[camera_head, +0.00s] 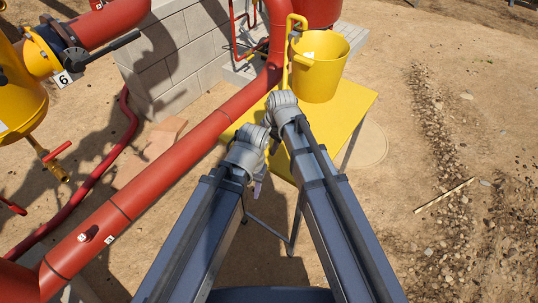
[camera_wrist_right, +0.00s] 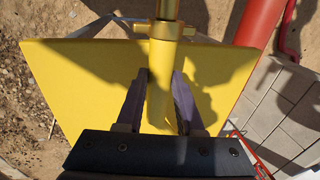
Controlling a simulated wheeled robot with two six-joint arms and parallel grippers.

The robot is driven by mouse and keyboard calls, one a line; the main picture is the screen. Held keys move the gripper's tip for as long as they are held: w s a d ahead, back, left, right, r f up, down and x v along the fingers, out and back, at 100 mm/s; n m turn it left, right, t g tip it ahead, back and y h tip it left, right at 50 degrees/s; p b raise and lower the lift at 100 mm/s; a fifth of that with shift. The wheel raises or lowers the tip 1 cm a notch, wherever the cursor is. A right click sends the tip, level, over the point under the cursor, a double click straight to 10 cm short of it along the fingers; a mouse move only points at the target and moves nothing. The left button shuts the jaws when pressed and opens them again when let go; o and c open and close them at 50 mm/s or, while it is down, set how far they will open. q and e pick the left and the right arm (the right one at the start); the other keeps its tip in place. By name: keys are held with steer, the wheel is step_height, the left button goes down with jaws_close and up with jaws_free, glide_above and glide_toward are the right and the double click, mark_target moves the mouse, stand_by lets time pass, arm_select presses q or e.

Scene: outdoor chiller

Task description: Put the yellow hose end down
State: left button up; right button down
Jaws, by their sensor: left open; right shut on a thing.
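The yellow hose end (camera_wrist_right: 162,85) stands between the two fingers of my right gripper (camera_wrist_right: 163,85) in the right wrist view, with the fingers shut on it. In the head view its yellow tube (camera_head: 287,65) rises beyond my right gripper (camera_head: 283,90) and ends in a hook-like bend beside the bucket. The yellow table (camera_head: 348,112) lies beneath it; I cannot tell whether the hose end touches the table. My left gripper (camera_head: 258,188) is open and empty, low in front of the table, its fingers partly hidden by my wrist.
A yellow bucket (camera_head: 318,75) stands on the table's far part, close to the hose end. A thick red pipe (camera_head: 185,155) runs diagonally left of my arms. A grey block wall (camera_head: 180,55) stands behind it. Sandy ground at right is open, with scattered stones.

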mark_target(270, 149)
steer(key=shift+s+d+b+x, duration=0.1)
steer(key=shift+d+b+x, duration=0.05)
steer(key=shift+b+x, duration=0.65)
steer(key=shift+s+d+b+x, duration=0.1)
steer(key=shift+s+b+x, duration=0.05)
steer(key=shift+b+x, duration=0.6)
steer(key=shift+w+f, duration=0.1)
steer(key=shift+f, duration=0.1)
steer(key=shift+f, duration=0.3)
steer(key=shift+f+b, duration=0.15)
steer(key=shift+b, duration=0.25)
steer(key=c, duration=0.6)
jaws_free()
steer(key=shift+s, duration=0.3)
steer(key=shift+o, duration=0.3)
steer(key=shift+w+r+p, duration=0.2)
steer(key=shift+r+p, duration=0.35)
steer(key=shift+p, duration=0.1)
steer(key=p+v, duration=1.2)
steer(key=s+d+n+g+h, duration=0.1)
steer(key=s+d+n+h, duration=0.2)
steer(key=s+n, duration=0.8)
steer(key=s+d, duration=0.1)
steer(key=s, duration=0.2)
steer(key=shift+f+g, duration=0.2)
steer(key=shift+g, duration=0.2)
